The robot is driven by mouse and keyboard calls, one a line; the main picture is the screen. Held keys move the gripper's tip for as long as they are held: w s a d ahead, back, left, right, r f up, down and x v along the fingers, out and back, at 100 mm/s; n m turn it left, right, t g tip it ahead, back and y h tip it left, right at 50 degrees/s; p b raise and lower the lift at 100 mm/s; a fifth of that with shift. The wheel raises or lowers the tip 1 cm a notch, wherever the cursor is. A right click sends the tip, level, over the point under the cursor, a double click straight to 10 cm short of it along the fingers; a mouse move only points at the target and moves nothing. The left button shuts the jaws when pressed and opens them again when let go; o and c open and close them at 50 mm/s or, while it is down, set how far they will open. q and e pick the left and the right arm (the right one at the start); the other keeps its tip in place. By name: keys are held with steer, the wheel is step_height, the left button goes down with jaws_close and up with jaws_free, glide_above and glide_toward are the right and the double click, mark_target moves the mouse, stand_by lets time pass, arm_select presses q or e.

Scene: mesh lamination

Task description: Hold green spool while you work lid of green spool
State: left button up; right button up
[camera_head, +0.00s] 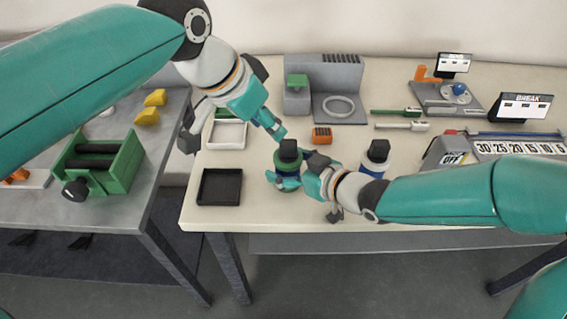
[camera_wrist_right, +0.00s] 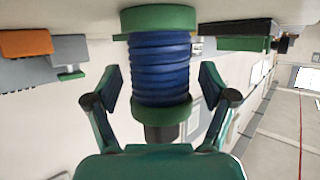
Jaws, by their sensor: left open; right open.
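The green spool (camera_head: 289,167) stands upright near the front of the light table. It has green flanges, a blue winding and a dark lid (camera_head: 289,148) on top. In the right wrist view the spool (camera_wrist_right: 161,72) appears upside down, with its dark lid (camera_wrist_right: 162,133) at the bottom. My right gripper (camera_wrist_right: 160,90) is open, one finger on each side of the spool, with gaps visible. In the head view my right gripper (camera_head: 283,180) is low at the spool, partly covering it. My left gripper (camera_head: 278,130) is open, just above and left of the lid, apart from it.
An orange block (camera_head: 321,135) sits behind the green spool. A black tray (camera_head: 219,188) and a white tray (camera_head: 228,134) lie left. A grey fixture (camera_head: 340,80) stands at the back.

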steer(key=shift+w+a+f, duration=0.1)
steer(key=shift+w+a, duration=0.05)
steer(key=shift+a, duration=0.05)
jaws_close()
stand_by(0.7)
stand_by(0.7)
